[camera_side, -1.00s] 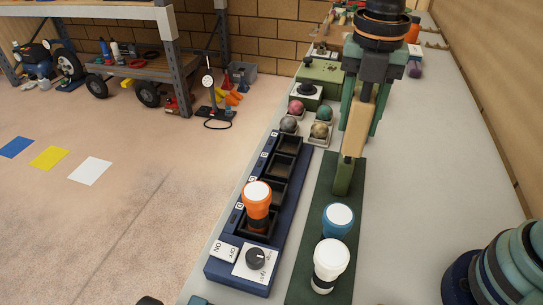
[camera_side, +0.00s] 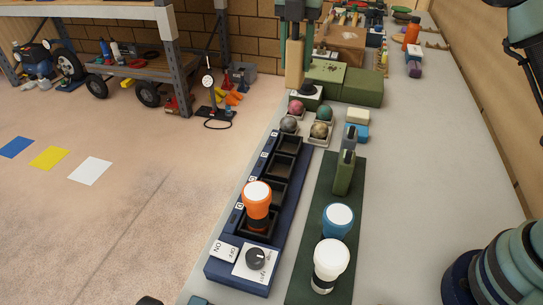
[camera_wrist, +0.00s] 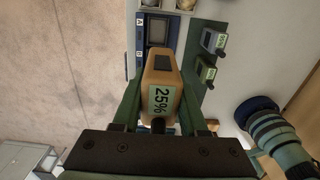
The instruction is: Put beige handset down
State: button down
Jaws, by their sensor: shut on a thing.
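My gripper (camera_side: 297,28) is shut on the beige handset (camera_side: 294,66) and holds it in the air, upright in the side view, at the far end of the bench. In the wrist view the handset (camera_wrist: 160,70) sits between both fingers and shows a "25%" label. The navy rack (camera_side: 240,263) has several black bays; an orange light with a white top (camera_side: 257,197) stands in the nearest bay. In the wrist view the handset's far end appears beside bay A (camera_wrist: 158,32); its height above the rack is unclear.
A green strip (camera_side: 325,205) bears a green handset (camera_side: 343,175), a blue white-topped light (camera_side: 338,222) and a white light (camera_side: 330,262). A grey handset (camera_side: 350,138) stands just beyond. Several balls in trays (camera_side: 319,131) and an olive case (camera_side: 362,88) lie behind the rack.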

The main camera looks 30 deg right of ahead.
jog(key=shift+w+d+f, duration=0.15)
jog(key=shift+w, duration=0.25)
jog(key=shift+w+d+f, duration=0.1)
jog(key=shift+w+d, duration=0.05)
jog(key=shift+w, duration=0.2)
jog(key=shift+w+f, duration=0.1)
jog(key=shift+f, duration=0.1)
notch_tip(320, 180, down, 20)
jog(key=shift+r, duration=0.15)
jog(key=shift+c, duration=2.2)
grip_release()
